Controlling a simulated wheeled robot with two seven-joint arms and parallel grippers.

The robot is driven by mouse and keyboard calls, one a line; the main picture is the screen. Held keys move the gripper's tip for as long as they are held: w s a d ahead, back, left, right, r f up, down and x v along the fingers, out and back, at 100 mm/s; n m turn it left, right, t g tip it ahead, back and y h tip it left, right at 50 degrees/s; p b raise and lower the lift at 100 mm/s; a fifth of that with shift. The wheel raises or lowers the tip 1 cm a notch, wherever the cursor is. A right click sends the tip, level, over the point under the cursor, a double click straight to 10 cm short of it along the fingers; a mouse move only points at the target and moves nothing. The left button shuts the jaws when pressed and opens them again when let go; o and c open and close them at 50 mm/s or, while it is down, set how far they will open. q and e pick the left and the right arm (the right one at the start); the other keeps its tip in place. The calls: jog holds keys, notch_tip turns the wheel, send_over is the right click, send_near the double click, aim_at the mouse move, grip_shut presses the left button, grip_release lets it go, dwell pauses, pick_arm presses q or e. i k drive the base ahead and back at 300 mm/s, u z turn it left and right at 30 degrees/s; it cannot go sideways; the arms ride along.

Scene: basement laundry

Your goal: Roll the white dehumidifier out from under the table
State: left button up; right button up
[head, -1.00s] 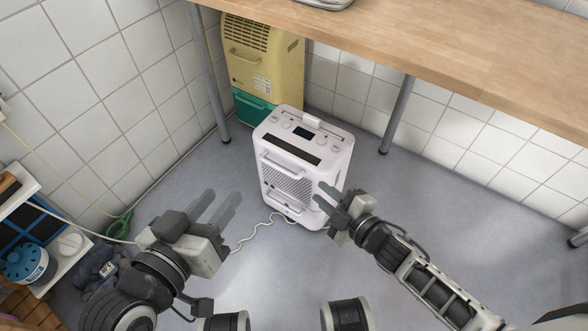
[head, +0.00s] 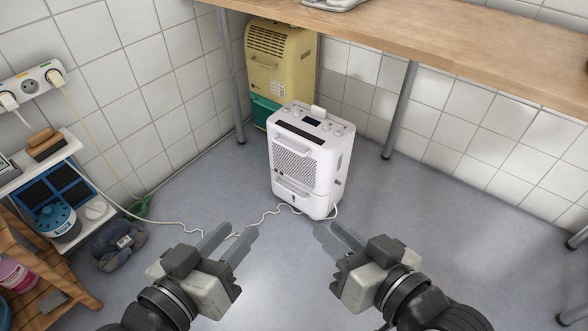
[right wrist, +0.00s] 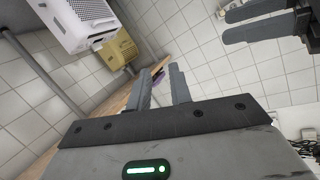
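The white dehumidifier (head: 297,165) stands upright on the grey floor, in front of the table (head: 440,40) and clear of its legs. It also shows in the right wrist view (right wrist: 82,22) at the upper left. A cord trails from its base along the floor to the left. My left gripper (head: 230,243) is open and empty, in front of the dehumidifier and to its left. My right gripper (head: 338,238) is in front of it and to its right, apart from it. Its fingers show separated and empty in the right wrist view (right wrist: 162,88).
A yellow dehumidifier (head: 280,60) with a green tank stands behind, under the table corner. A power strip (head: 30,84) with plugs is on the left wall. A shelf (head: 48,160) and a dark bundle (head: 118,244) are at left. The floor at right is open.

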aim_at(311, 157)
jog(key=z, duration=0.1)
jog(key=k, duration=0.8)
jog(key=u, duration=0.85)
jog(key=i, duration=0.95)
jog(key=z, duration=0.65)
jog(key=i, duration=1.15)
jog(key=z, duration=0.3)
